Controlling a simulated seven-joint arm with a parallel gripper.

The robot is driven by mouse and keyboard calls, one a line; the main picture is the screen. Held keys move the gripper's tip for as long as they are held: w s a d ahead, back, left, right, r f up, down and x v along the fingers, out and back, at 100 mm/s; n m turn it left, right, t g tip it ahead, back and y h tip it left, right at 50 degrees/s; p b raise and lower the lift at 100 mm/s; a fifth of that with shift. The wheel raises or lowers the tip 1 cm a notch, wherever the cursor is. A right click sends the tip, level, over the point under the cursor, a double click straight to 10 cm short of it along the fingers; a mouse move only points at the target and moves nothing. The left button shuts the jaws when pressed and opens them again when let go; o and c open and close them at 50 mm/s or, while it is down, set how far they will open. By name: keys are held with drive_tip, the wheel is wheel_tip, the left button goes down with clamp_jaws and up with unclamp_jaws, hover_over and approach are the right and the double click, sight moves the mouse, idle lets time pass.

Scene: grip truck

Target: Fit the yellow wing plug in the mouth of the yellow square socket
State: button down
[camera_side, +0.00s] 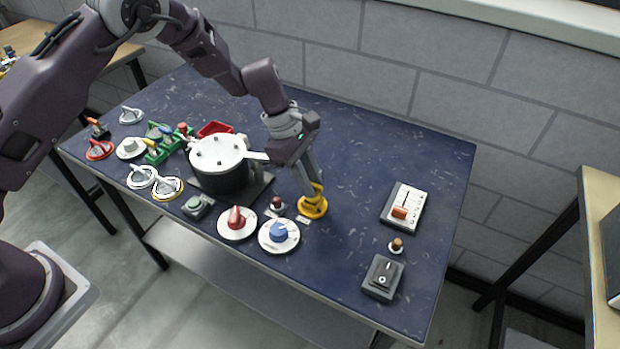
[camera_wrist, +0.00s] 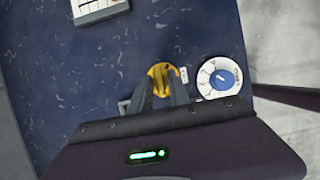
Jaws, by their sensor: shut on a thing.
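My gripper (camera_side: 313,187) points down over the right half of the blue table and is shut on the yellow wing plug (camera_side: 318,189). The plug is mostly hidden between the fingers. The yellow square socket (camera_side: 313,209) shows as a round yellow base directly under the plug. The plug is at the socket's mouth; I cannot tell whether it is in it or just above. In the wrist view, yellow (camera_wrist: 161,72) shows between and beyond my fingers, and plug and socket merge there.
A blue-knobbed dial (camera_side: 279,235) and a red-knobbed dial (camera_side: 237,222) stand close by on the left. A black pot (camera_side: 222,173) with a white lid stands further left. A slider box (camera_side: 404,208) and a dark switch box (camera_side: 383,277) are right. The table behind the socket is clear.

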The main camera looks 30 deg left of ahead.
drive_tip(key=shift+f, duration=0.2)
drive_tip(key=c, duration=1.1)
unclamp_jaws()
drive_tip(key=shift+c, duration=0.2)
drive_tip(key=shift+o, duration=0.3)
drive_tip(key=shift+o, duration=1.2)
drive_tip(key=shift+r, duration=3.75)
